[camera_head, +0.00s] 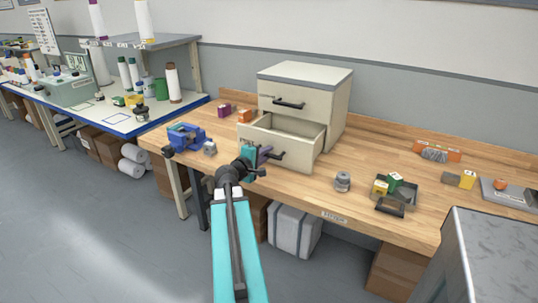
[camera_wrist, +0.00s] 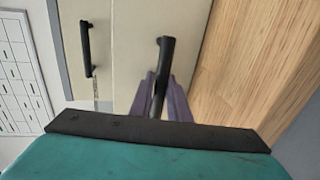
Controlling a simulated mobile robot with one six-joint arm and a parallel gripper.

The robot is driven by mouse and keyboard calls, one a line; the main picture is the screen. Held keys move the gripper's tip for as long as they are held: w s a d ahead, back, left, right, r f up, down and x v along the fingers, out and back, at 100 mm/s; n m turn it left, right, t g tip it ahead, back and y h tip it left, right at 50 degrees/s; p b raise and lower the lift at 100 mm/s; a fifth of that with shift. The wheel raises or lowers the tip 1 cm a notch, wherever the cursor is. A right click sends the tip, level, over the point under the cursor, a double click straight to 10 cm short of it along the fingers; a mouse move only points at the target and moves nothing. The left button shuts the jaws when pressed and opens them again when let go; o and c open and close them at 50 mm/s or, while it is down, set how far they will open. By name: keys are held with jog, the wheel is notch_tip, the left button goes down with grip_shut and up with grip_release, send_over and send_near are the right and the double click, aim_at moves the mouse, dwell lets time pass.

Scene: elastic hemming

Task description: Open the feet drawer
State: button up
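A cream two-drawer cabinet (camera_head: 335,112) with a grey top stands on the wooden bench. Its lower drawer (camera_head: 306,149) is pulled out and looks empty inside. The upper drawer (camera_head: 296,97) is closed. My gripper (camera_head: 265,155) is at the front of the lower drawer. In the wrist view its two purple fingers (camera_wrist: 162,98) lie on either side of the lower drawer's black handle (camera_wrist: 166,52), close against it. The upper drawer's black handle (camera_wrist: 86,48) is to the left there. Part of the lower handle is hidden behind the fingers.
A blue vise-like device (camera_head: 186,138) and purple and orange blocks (camera_head: 233,113) lie left of the cabinet. A grey spool (camera_head: 343,181) and a dark tray (camera_head: 390,207) with green and yellow pieces lie to the right. Bare bench (camera_head: 375,155) lies right of the cabinet.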

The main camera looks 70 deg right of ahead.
jog(key=shift+o, duration=0.2)
jog(key=shift+a+r, duration=0.1)
jog(key=shift+r, duration=0.05)
jog(key=shift+s, duration=0.15)
jog(key=shift+v, duration=1.3)
jog(key=shift+a+b, duration=0.15)
jog(key=shift+b, duration=1.15)
jog(key=a+b, duration=0.1)
jog(key=b, duration=0.3)
jog(key=shift+a+b, duration=0.2)
jog(key=shift+b, duration=0.2)
jog(key=a+b, duration=0.1)
jog(key=b, duration=0.2)
jog(key=shift+w+a+b, duration=0.1)
jog(key=shift+w+b, duration=0.1)
jog(key=shift+b, duration=0.15)
